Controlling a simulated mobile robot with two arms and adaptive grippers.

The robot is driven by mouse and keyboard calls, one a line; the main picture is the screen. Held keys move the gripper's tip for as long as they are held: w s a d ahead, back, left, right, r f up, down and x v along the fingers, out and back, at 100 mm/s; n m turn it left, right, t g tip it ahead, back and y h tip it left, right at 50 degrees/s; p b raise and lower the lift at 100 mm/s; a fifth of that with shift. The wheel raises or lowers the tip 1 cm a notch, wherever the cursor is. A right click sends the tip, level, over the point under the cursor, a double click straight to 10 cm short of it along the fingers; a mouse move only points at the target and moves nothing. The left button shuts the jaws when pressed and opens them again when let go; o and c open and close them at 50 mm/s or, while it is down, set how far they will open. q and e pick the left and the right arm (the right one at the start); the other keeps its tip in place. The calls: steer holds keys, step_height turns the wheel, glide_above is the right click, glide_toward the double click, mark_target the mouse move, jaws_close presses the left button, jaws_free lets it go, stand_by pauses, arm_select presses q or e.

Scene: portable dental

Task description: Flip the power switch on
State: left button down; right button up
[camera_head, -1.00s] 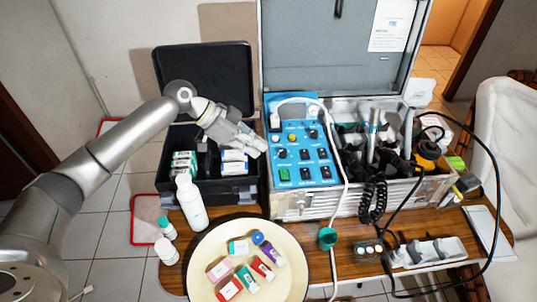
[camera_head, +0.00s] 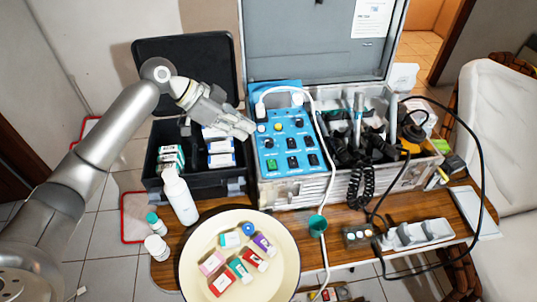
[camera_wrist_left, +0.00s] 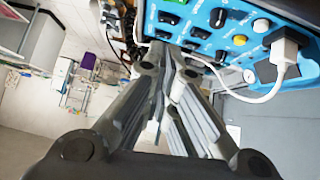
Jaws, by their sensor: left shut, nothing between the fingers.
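The blue control panel (camera_head: 288,143) is set in the open metal case and carries knobs and several switches. A green switch (camera_head: 271,165), which looks like the power switch, is at the panel's lower left; its on or off position is too small to tell. My left gripper (camera_head: 250,128) is shut and empty, with its fingertips at the panel's left edge, above and left of the green switch. I cannot tell whether it touches the panel. In the left wrist view the shut fingers (camera_wrist_left: 172,52) point toward the panel (camera_wrist_left: 222,22). My right gripper is not in view.
A white plug and cable (camera_head: 262,108) run over the panel. A black open case (camera_head: 160,190) with small boxes, a white bottle (camera_head: 181,197) and a cream plate (camera_head: 200,275) with small boxes stand nearby. Dental tools and black hoses (camera_head: 365,150) fill the case's right side.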

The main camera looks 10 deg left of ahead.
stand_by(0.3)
arm_select(q)
steer(key=p, duration=0.3)
glide_above(271, 166)
steer(key=f, duration=0.6)
steer(key=shift+w+a+f, duration=0.1)
steer(key=shift+a+f, duration=0.05)
steer(key=shift+a, duration=0.1)
steer(key=f, duration=0.1)
steer(key=f+p, duration=0.1)
steer(key=f, duration=0.1)
steer(key=shift+d+f, duration=0.2)
steer(key=shift+f, duration=0.65)
